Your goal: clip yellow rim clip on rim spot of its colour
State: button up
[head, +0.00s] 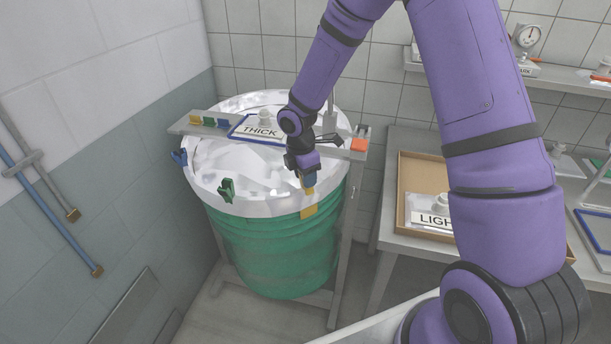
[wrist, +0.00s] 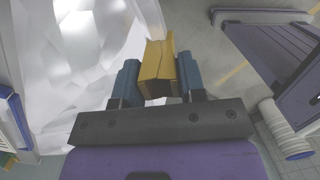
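The yellow rim clip (head: 309,191) is between the fingers of my gripper (head: 308,180), at the front right rim of the green drum (head: 280,255). In the wrist view the yellow clip (wrist: 158,66) fills the gap between the two blue fingertips of my gripper (wrist: 158,84), which are shut on it. The yellow rim spot (head: 308,212) shows on the drum's rim just below the clip. A yellowish patch also shows beyond the clip in the wrist view. I cannot tell whether the clip touches the rim.
A white liner (head: 215,160) covers the drum's top. A blue clip (head: 180,157) and a green clip (head: 227,190) sit on the rim to the left. A tan tray (head: 402,205) stands right.

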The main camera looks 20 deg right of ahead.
dwell(0.3)
jog(key=o, duration=0.6)
notch_tip(320, 180, up, 11)
jog(key=a, duration=0.1)
jog(key=shift+w, duration=0.15)
jog(key=s+d+r+m+t, duration=0.1)
jog(key=s+d+r+m, duration=0.1)
jog(key=s+r+m, duration=0.5)
jog(key=s+d+r+m+t, duration=0.25)
jog(key=s+r, duration=0.35)
jog(key=r, duration=0.4)
jog(key=s+d+r+m, duration=0.1)
jog(key=s+r+m, duration=0.1)
jog(key=s, duration=0.4)
jog(key=s+d+r+m+t, duration=0.1)
jog(key=s+m, duration=0.4)
jog(key=s, duration=0.1)
jog(key=s+d+r+m+t+y, duration=0.1)
jog(key=s+r+m, duration=0.1)
jog(key=s, duration=0.3)
jog(key=shift+s+d+r+m, duration=0.15)
jog(key=shift+s+r+m, duration=0.25)
jog(key=shift+m, duration=0.25)
